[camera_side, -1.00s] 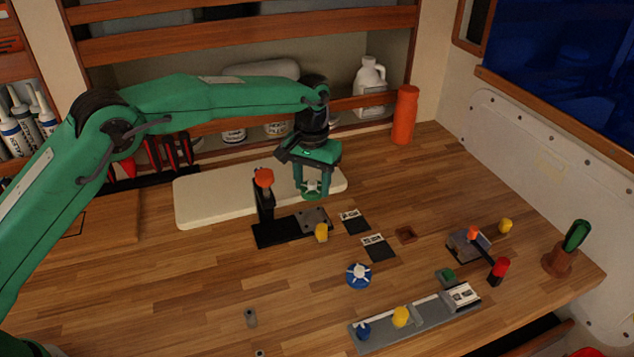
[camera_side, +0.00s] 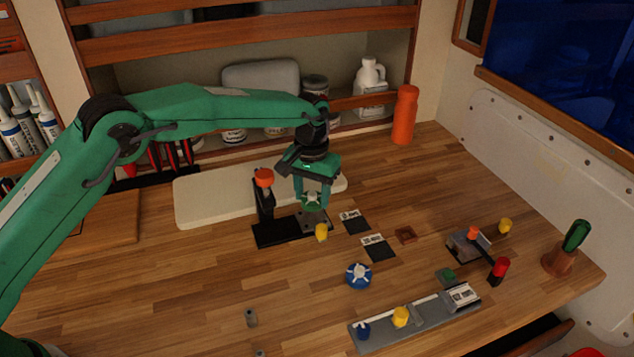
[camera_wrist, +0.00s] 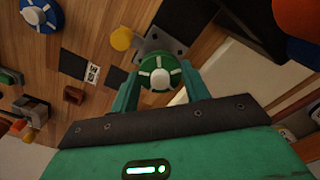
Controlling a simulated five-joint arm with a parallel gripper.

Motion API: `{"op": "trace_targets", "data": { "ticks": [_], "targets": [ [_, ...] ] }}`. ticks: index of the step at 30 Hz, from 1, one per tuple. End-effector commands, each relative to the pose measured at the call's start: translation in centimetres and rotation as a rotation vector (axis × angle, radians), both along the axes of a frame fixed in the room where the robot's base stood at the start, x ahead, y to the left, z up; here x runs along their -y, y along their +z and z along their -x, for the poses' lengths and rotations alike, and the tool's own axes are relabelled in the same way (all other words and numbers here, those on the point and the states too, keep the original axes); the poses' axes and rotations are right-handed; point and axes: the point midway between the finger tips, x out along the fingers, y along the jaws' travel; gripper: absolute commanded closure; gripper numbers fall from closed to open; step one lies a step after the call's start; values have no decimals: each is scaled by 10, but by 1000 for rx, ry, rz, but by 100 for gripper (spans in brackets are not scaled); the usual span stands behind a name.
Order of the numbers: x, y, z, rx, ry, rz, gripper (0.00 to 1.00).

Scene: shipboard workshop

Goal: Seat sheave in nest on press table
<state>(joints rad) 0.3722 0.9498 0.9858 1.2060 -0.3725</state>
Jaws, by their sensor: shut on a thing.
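My gripper (camera_side: 313,203) is shut on a green sheave with pale spokes (camera_wrist: 160,73), seen between the two fingers (camera_wrist: 160,88) in the wrist view. In the side view the sheave (camera_side: 312,200) is held over the right end of the press's dark base, near its grey plate (camera_side: 313,219). The plate also shows just beyond the sheave in the wrist view (camera_wrist: 159,41). The nest itself is hidden or too small to make out. The press (camera_side: 265,212) is a black post with an orange-red top. I cannot tell whether the sheave touches the plate.
A yellow piece (camera_side: 321,232) stands at the plate's front edge. Two labelled dark pads (camera_side: 379,251) lie to the right. A blue wheel (camera_side: 358,276) sits in front, with a grey rail (camera_side: 412,322) holding small parts nearer. A white board (camera_side: 215,203) lies behind the press.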

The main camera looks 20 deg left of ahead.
Motion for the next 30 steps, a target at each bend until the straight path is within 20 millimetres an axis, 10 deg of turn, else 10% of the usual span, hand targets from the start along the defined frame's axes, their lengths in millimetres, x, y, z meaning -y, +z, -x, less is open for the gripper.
{"op": "trace_targets", "data": {
  "ticks": [30],
  "targets": [
    [0, -27, 0, 1, 0, 0, 77]
  ]
}}
